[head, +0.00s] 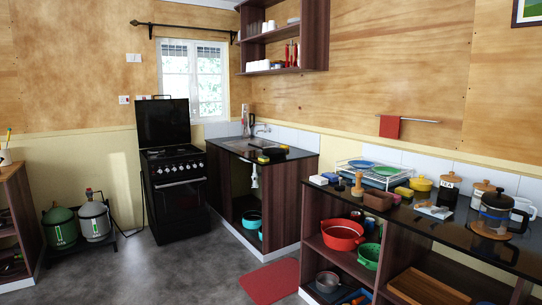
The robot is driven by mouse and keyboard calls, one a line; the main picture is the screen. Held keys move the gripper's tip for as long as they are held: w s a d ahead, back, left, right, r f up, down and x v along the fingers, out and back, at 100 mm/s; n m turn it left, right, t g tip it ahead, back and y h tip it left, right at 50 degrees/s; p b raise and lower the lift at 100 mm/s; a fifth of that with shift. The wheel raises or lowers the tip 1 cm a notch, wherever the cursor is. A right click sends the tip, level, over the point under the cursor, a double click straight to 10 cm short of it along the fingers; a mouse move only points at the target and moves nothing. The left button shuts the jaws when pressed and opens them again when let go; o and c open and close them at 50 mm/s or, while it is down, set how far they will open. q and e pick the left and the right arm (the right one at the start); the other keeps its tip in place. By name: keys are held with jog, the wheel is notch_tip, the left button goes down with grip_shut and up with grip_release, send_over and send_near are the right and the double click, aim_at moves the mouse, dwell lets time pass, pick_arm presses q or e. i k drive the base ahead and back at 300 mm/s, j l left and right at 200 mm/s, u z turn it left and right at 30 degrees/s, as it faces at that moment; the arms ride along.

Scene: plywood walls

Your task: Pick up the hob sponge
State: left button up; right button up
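No item is clearly identifiable as the hob sponge. A small yellow item (263,159), possibly a sponge, lies on the dark sink counter (292,155) beside a black round item (275,152). Another yellow block (404,191) lies on the right counter near the dish rack. Small white-and-blue blocks (318,180) sit at the left end of that counter. The black cooker (178,170), with its lid raised, stands left of the sink unit; no sponge shows on its hob. Neither of my grippers is in view.
The grey floor (160,270) is clear in front of the cooker, with a red mat (271,282) near the right unit. Gas cylinders (60,226) stand at the left. The right counter is crowded with a dish rack (372,176), pots and a French press (494,212).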

aim_at(264, 159)
jog(key=i+j+u, duration=0.25)
jog(key=i, duration=0.15)
jog(key=i+u, duration=0.2)
jog(key=i, duration=0.15)
jog(key=i+l+u, duration=0.1)
jog(key=i+u, duration=0.3)
jog(key=i, duration=1.95)
jog(key=i+z, duration=0.1)
jog(key=i, duration=0.4)
jog(key=i+j+z, duration=0.1)
jog(key=i, duration=0.4)
jog(key=i+j, duration=0.2)
jog(key=i, duration=0.3)
jog(key=i+j+z, duration=0.15)
jog(key=i, duration=0.35)
jog(key=i+l+z, duration=0.1)
jog(key=i+z, duration=0.8)
jog(key=i+j+z, duration=0.25)
jog(key=z, duration=0.2)
jog(key=i+j+z, duration=0.9)
jog(key=i+l, duration=0.05)
